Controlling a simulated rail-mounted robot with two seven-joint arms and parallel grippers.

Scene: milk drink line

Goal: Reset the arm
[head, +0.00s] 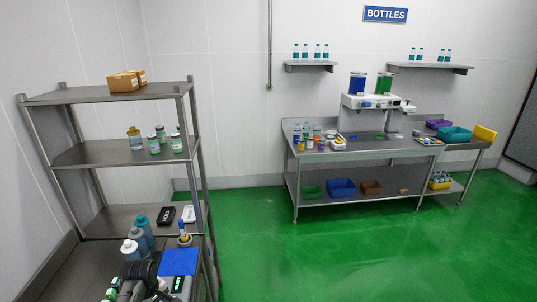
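Neither of my grippers can be made out in the head view. A dark, rounded piece of gear (141,272) with grey parts stands at the bottom of the view, on the lower shelf of the left rack. I cannot tell whether it is equipment or part of my arm. No fingertips show on it, and the bottom edge cuts it off.
A steel rack (92,153) stands close on the left, with bottles, a blue panel (179,262) and a cardboard box (122,82). A steel worktable (365,152) with a white dispenser (372,102) stands against the far wall. The green floor (330,255) between is clear.

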